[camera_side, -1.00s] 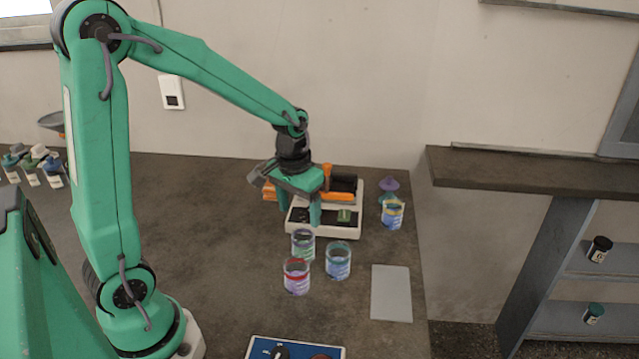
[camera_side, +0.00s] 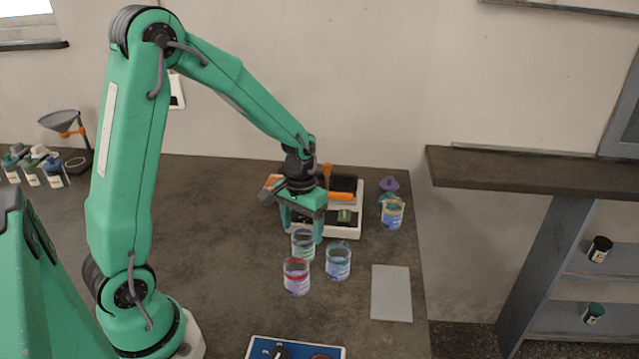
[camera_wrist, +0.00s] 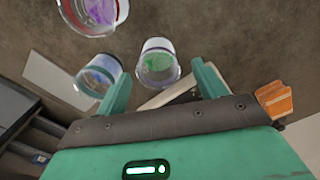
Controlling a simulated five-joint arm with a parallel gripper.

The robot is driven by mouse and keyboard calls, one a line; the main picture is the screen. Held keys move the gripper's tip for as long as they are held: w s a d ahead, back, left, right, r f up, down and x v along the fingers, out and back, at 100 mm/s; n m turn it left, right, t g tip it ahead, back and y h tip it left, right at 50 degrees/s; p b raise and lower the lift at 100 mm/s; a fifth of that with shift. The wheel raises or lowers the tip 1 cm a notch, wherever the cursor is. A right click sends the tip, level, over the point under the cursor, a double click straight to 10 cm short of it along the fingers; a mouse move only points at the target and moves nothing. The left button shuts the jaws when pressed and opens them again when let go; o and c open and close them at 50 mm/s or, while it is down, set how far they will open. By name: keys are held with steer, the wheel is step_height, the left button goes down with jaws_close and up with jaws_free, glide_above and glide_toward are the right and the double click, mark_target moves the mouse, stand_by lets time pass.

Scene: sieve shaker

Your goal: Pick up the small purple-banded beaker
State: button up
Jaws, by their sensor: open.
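A yellow-banded beaker (camera_side: 392,216) stands farther right, by a purple-topped item (camera_side: 388,187). A white device (camera_side: 350,228) with orange parts lies behind my gripper. A grey plate (camera_side: 391,293) lies at right and a blue panel (camera_side: 262,346) in front. The bench left of the beakers is clear.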

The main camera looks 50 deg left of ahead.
mark_target(303, 242)
steer(key=shift+d+f, duration=0.1)
steer(key=shift+f, duration=2.5)
steer(key=c, duration=1.1)
